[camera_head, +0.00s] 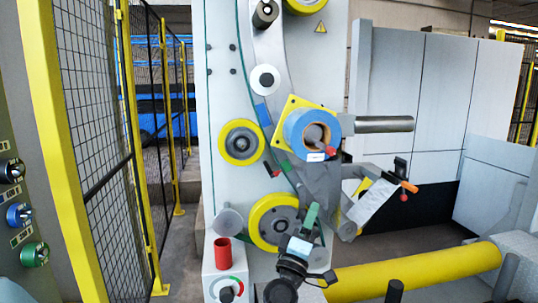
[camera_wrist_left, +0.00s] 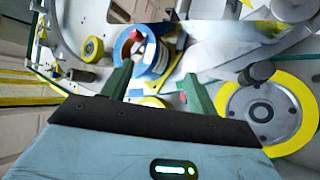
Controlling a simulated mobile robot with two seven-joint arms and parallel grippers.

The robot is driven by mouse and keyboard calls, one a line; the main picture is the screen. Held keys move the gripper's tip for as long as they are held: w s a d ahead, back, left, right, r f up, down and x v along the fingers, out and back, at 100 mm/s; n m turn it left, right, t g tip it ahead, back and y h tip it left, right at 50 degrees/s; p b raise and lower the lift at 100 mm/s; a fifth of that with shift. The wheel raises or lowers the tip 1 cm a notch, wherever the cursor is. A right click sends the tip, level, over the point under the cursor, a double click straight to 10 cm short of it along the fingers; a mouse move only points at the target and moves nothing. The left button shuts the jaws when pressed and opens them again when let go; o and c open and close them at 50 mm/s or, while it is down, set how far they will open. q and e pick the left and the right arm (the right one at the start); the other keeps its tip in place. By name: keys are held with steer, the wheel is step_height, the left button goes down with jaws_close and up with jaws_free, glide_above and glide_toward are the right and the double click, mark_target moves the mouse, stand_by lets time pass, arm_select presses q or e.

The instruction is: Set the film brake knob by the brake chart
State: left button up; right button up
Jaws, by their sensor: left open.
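My left gripper (camera_head: 311,216) is in front of the lower part of the machine, below the blue film roll (camera_head: 313,130). In the left wrist view my left gripper (camera_wrist_left: 158,82) has its two green fingers apart with nothing held between them. The blue film roll (camera_wrist_left: 155,62) shows beyond the fingertips, with a white label and a red-tipped part (camera_wrist_left: 136,35) at its hub. In the head view this red-tipped part (camera_head: 331,151) is at the roll's lower right. I cannot tell which part is the film brake knob. No readable brake chart shows. My right gripper is not in view.
A white box (camera_head: 209,272) with a dial with a red and green arc and a red cup (camera_head: 222,252) stands at lower left. A yellow roller (camera_head: 420,270) lies at lower right. Yellow-posted mesh fence (camera_head: 92,120) and a knob panel (camera_head: 12,215) are at left.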

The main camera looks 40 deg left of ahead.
arm_select(q)
steer(key=a+r+n+g+y, duration=0.1)
steer(key=a+r+n+y, duration=0.25)
steer(key=r+n, duration=0.3)
steer(key=w+a+r+n+g+y, duration=0.1)
steer(key=a+r+n+g+y, duration=0.15)
steer(key=r+n+y, duration=0.35)
steer(key=a+r+n+g+y, duration=0.1)
steer(key=a+r+n+y, duration=0.1)
steer(key=a+r+n, duration=0.45)
steer(key=n+g, duration=0.3)
steer(key=n, duration=0.3)
glide_toward(267, 81)
steer(key=shift+w+a+r+n+g+h+b, duration=0.15)
steer(key=shift+w+a+r+g+h+b, duration=0.1)
steer(key=shift+r, duration=0.1)
steer(key=shift+w+a+r+n+g+h+b, duration=0.1)
steer(key=shift+r+n+h+b, duration=0.1)
steer(key=shift+r, duration=0.15)
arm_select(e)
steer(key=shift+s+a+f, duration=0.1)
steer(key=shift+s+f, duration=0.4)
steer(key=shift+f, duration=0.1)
arm_select(q)
steer(key=shift+x, duration=3.9)
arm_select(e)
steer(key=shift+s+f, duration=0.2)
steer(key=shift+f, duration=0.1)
arm_select(q)
steer(key=c, duration=1)
